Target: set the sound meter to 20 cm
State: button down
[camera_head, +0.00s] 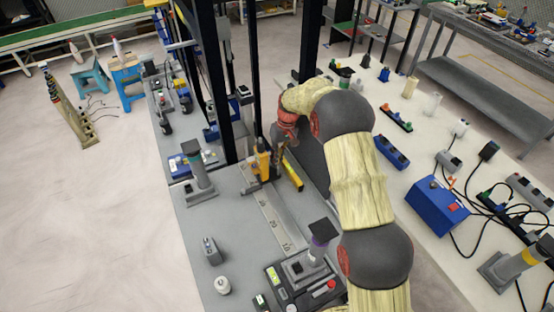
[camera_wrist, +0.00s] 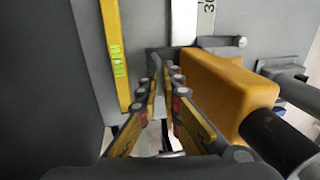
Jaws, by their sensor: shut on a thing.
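The sound meter, an orange-yellow body with a dark cylindrical end, stands at the far end of a pale scale strip (camera_head: 268,216) on the grey table. The meter (camera_head: 263,163) is beyond the readable 10 and 20 marks. In the wrist view the meter's orange body (camera_wrist: 232,88) is right of my fingers, and the scale (camera_wrist: 206,18) shows a mark near 30. My gripper (camera_wrist: 164,78) is shut on a narrow grey part beside the orange body; the fingers hide most of it. In the head view my arm partly hides the gripper.
A yellow spirit level (camera_head: 293,174) lies right of the scale; it also shows in the wrist view (camera_wrist: 116,62). Dark posts stand close behind. A purple-topped device (camera_head: 318,245) stands at the front. The table left of the scale is mostly clear.

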jog(key=shift+s+d, duration=0.1)
jog(key=shift+s, duration=0.05)
jog(key=s+d, duration=0.3)
jog(key=s, duration=0.5)
jog(key=s+d, duration=0.4)
jog(key=s, duration=0.5)
jog(key=shift+s, duration=0.15)
jog(key=c, duration=2.2)
grip_release()
jog(key=shift+s+d+f, duration=0.1)
jog(key=shift+o, duration=1.2)
jog(key=shift+r, duration=0.2)
notch_tip(320, 180, up, 12)
jog(key=w+d, duration=0.1)
jog(key=d, duration=0.1)
jog(key=shift+f, duration=0.25)
jog(key=shift+w, duration=0.1)
